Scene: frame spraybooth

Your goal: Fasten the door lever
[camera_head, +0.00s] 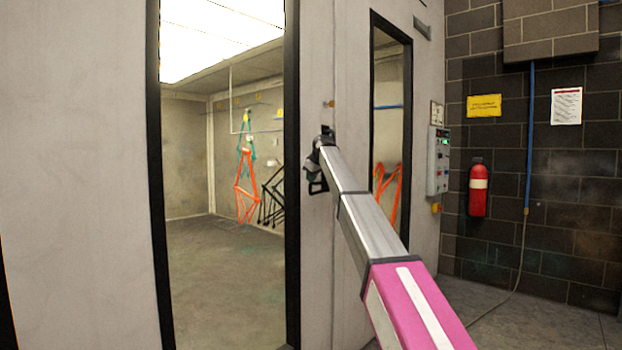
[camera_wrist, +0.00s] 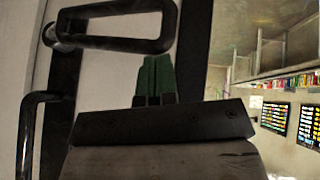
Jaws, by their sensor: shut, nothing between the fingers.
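The door lever shows in the wrist view as a black, rounded loop (camera_wrist: 120,44) on a pale panel, at the upper left. It runs sideways from a round mount at its left end. My gripper (camera_wrist: 156,62) has its green fingertips together, with nothing between them, just below the right end of the loop. I cannot tell whether they touch it. In the head view my arm reaches to the pale booth wall between two black-framed openings. Dark handle parts (camera_head: 318,187) show beside and below the arm's end there. The fingertips are hidden in that view.
A second black bar handle (camera_wrist: 27,140) stands at the left of the wrist view. A control box (camera_head: 438,160) and a red extinguisher (camera_head: 478,187) are at the right. Bicycle frames (camera_head: 245,185) hang inside the booth. The floor (camera_head: 228,285) visible through the large opening is clear.

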